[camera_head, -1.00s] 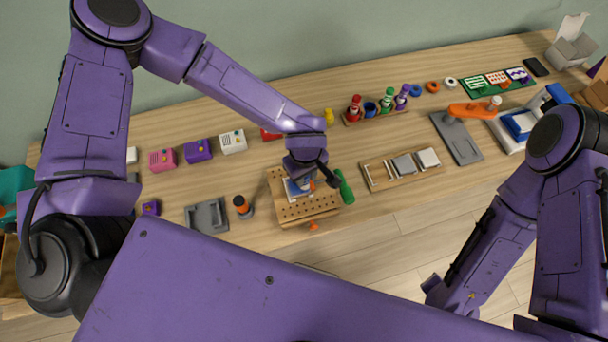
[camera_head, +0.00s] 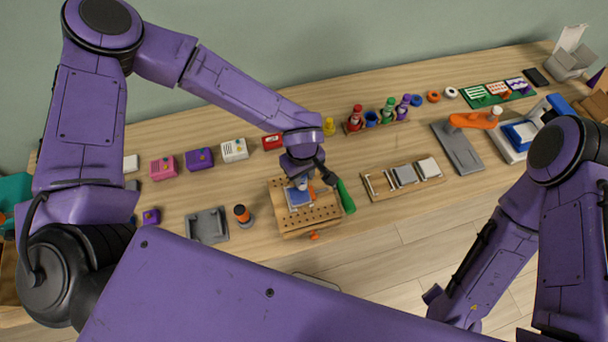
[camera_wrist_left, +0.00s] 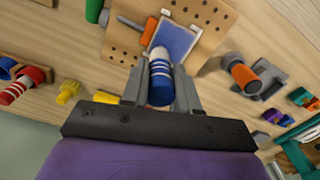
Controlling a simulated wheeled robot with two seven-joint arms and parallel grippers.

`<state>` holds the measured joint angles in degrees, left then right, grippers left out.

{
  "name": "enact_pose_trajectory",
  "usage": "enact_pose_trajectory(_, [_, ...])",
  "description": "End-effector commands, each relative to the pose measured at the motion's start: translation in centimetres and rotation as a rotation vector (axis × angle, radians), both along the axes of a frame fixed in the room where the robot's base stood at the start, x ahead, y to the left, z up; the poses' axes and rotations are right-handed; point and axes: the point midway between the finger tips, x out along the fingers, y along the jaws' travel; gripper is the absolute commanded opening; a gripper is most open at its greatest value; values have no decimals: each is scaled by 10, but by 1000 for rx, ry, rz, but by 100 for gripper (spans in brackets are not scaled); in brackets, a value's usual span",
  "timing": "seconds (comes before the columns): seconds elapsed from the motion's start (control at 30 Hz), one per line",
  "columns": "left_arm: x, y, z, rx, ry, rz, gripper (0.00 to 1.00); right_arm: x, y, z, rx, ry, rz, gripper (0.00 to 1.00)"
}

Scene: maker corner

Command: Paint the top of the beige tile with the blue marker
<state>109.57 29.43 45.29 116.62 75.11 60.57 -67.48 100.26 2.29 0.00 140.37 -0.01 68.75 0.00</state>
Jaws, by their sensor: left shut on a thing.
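My left gripper (camera_head: 301,180) is shut on the blue marker (camera_wrist_left: 161,84), a blue cylinder with white stripes, seen best in the left wrist view. The gripper is over the tile (camera_head: 299,198), which lies on the pegboard stand (camera_head: 322,213). The tile's top shows blue over most of its area, with a pale border, also in the left wrist view (camera_wrist_left: 178,38).
A green-handled tool (camera_head: 346,196) lies right of the pegboard, and an orange-capped bottle (camera_head: 242,214) stands left. A wooden tray with flat pieces (camera_head: 404,174) lies to the right. A rack of red, green and purple markers (camera_head: 376,121) stands behind.

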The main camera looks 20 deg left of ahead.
Motion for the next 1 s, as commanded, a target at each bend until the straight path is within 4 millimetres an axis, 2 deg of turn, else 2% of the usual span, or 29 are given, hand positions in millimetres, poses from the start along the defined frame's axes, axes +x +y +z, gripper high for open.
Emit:
enact_pose_trajectory(0.5, [1, 0, 48, -1, -2, 0, 5, 0, 0, 0, 0, 0, 0, 0])
enact_pose_trajectory(1.0, [0, 0, 50, -1, -1, -1, 5, 0, 0, 0, 0, 0, 0, 0])
